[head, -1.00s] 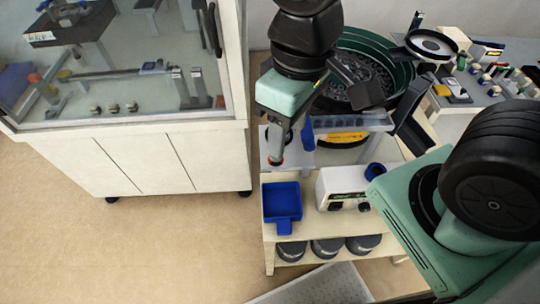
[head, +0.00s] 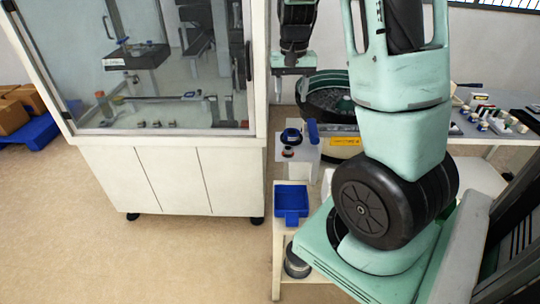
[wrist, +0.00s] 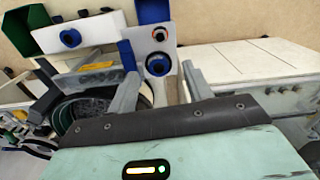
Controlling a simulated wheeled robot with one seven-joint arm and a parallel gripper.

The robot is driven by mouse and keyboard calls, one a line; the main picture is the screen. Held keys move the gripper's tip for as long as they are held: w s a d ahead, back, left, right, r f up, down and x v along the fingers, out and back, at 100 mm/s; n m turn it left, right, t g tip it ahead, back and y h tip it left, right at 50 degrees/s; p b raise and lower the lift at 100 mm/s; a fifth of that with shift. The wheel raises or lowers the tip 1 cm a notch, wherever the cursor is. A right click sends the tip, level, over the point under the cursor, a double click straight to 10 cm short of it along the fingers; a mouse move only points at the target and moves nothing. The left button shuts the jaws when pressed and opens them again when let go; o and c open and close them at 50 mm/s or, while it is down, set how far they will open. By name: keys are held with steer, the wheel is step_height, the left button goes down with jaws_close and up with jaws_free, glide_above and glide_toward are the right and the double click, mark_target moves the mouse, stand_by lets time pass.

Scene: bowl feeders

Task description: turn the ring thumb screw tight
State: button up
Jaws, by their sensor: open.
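A blue ring with a dark centre (head: 291,136), which looks like the ring thumb screw, sits on a pale plate (head: 279,158) beside the bowl feeder. A dark knob with a red part (head: 288,152) is just in front of it. How tight the screw is cannot be seen.
A blue upright post (head: 313,132) stands close right of the ring. The bowl feeder (head: 326,98) is behind. A blue bin (head: 291,202) sits nearer. A glass-fronted cabinet (head: 180,170) stands left. My arm hides much of the right side.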

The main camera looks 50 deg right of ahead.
mark_target(288, 148)
step_height(288, 148, down, 17)
steer(key=shift+f+p, duration=0.15)
steer(key=shift+p, duration=0.15)
stand_by(0.3)
steer(key=c, duration=1)
